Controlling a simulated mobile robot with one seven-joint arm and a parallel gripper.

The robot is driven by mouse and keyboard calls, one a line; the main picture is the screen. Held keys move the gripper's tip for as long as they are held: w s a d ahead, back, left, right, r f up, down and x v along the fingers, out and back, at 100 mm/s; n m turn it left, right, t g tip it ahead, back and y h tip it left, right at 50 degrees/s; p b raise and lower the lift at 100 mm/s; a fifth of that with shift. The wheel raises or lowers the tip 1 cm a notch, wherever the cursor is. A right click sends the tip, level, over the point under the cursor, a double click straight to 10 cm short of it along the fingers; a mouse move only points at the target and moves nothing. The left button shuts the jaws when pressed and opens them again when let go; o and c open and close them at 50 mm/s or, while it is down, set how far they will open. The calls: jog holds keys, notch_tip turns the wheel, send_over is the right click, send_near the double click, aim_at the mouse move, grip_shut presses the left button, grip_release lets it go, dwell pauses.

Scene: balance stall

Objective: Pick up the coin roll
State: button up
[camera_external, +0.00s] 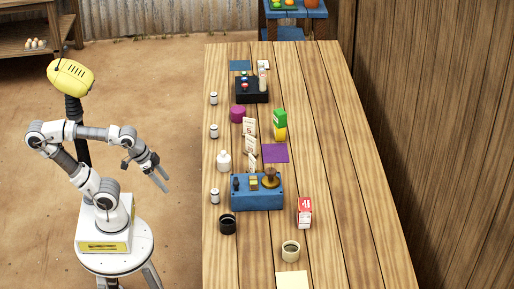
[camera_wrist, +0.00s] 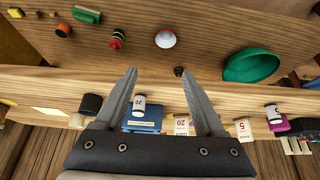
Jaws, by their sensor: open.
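My gripper (camera_external: 161,178) is open and empty, in the air left of the long table. It also shows in the wrist view (camera_wrist: 161,75), fingers spread. No object is plainly recognisable as the coin roll. Small white cylinders with dark tops stand along the table's left edge: one beside the blue box (camera_external: 214,196), one midway (camera_external: 213,131), one farther back (camera_external: 213,98). In the wrist view, a labelled white cylinder (camera_wrist: 139,106) appears between the fingers and another (camera_wrist: 274,115) at right. A slim pale cylinder (camera_external: 262,78) stands upright at the black tray.
The wooden table (camera_external: 340,190) holds a blue box (camera_external: 258,199), black cup (camera_external: 228,225), white bottle (camera_external: 224,161), magenta cylinder (camera_external: 237,114), price cards (camera_external: 250,128) and black tray (camera_external: 251,94). The table's right side is largely clear.

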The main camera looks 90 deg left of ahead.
notch_tip(320, 180, up, 25)
notch_tip(320, 180, up, 2)
jog(key=p, duration=0.2)
jog(key=n+g+p, duration=0.6)
jog(key=n+p, duration=1.3)
send_over(215, 191)
notch_tip(215, 191, down, 24)
jog(key=shift+r, duration=0.15)
jog(key=shift+f+b, duration=0.65)
jog(key=shift+f, duration=2.15)
grip_shut()
